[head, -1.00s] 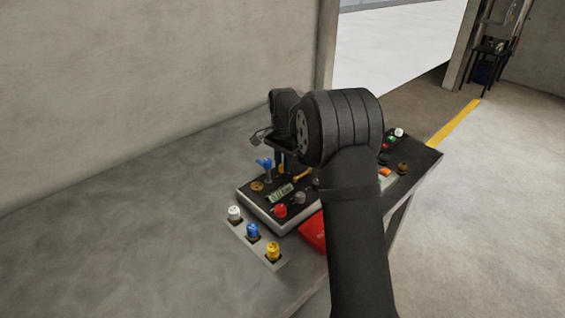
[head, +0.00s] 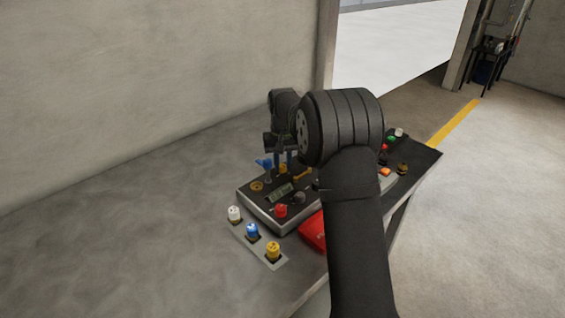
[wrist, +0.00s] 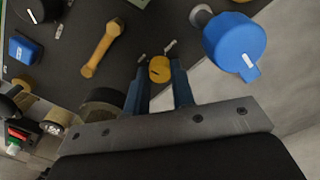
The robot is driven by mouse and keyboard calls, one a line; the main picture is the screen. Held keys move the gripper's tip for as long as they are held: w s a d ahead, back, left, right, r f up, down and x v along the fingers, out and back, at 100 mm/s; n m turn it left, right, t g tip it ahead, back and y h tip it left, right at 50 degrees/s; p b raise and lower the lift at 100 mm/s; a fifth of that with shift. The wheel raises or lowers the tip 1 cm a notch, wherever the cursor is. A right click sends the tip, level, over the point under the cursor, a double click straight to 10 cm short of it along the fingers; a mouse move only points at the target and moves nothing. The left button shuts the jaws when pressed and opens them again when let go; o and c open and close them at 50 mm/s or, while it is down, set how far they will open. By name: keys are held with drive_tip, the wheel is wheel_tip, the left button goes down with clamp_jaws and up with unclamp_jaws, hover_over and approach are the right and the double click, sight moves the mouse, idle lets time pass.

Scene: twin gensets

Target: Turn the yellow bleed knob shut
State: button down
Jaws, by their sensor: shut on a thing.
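The small yellow bleed knob (wrist: 160,69) sits between the blue fingers of my gripper (wrist: 159,82) in the wrist view. A dark line shows on its face. My gripper is shut on it, with a finger at each side. In the head view the yellow knob (head: 283,168) shows at the back of the panel, partly hidden by my gripper (head: 283,160), which points down at it.
A large blue knob (wrist: 233,42) stands close to the right finger, and a yellow lever (wrist: 100,48) lies to the left. The panel (head: 263,218) also bears a red knob (head: 281,211). White, blue and yellow caps stand in a front strip (head: 283,264).

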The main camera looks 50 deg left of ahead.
sight(283, 165)
drive_tip(key=shift+n, duration=1)
drive_tip(key=c, duration=1.2)
unclamp_jaws()
drive_tip(key=shift+c, duration=0.2)
wheel_tip(283, 165, up, 18)
drive_tip(key=shift+f, duration=0.25)
